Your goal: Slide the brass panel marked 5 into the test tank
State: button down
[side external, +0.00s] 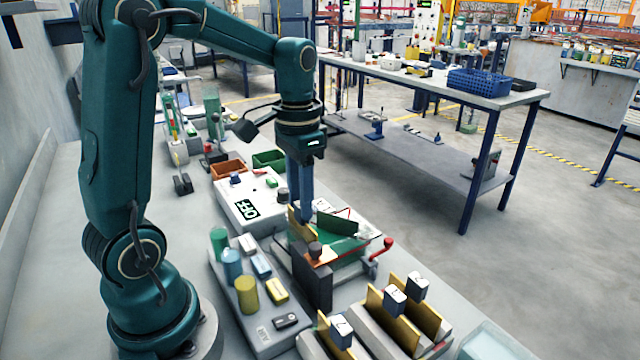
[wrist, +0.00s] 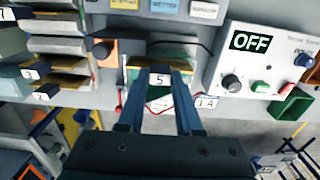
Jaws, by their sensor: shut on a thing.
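My gripper (side external: 306,212) points down over the test tank, with its fingers shut on the brass panel (side external: 297,226). In the wrist view, the tag marked 5 (wrist: 159,80) sits between the fingertips (wrist: 160,84), with a strip of brass beside it. The test tank (side external: 345,260) is a clear box holding green liquid. The panel stands upright at the tank's left part, and its lower part is hidden. I cannot tell how deep it reaches. A dark plate (side external: 337,223) stands in the tank to the right of the panel.
Racks with other tagged brass panels (side external: 428,319) stand in front of the tank; they show at left in the wrist view (wrist: 62,87). A dark block (side external: 313,282) and a red-handled part (side external: 382,248) adjoin the tank. A control box (side external: 240,196) reading OFF stands behind. A tray (side external: 268,340) holds cylinders.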

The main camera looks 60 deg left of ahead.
jog(key=shift+f, duration=0.8)
jog(key=shift+f, duration=0.1)
jog(key=c, duration=0.5)
grip_release()
jog(key=shift+r, duration=2.6)
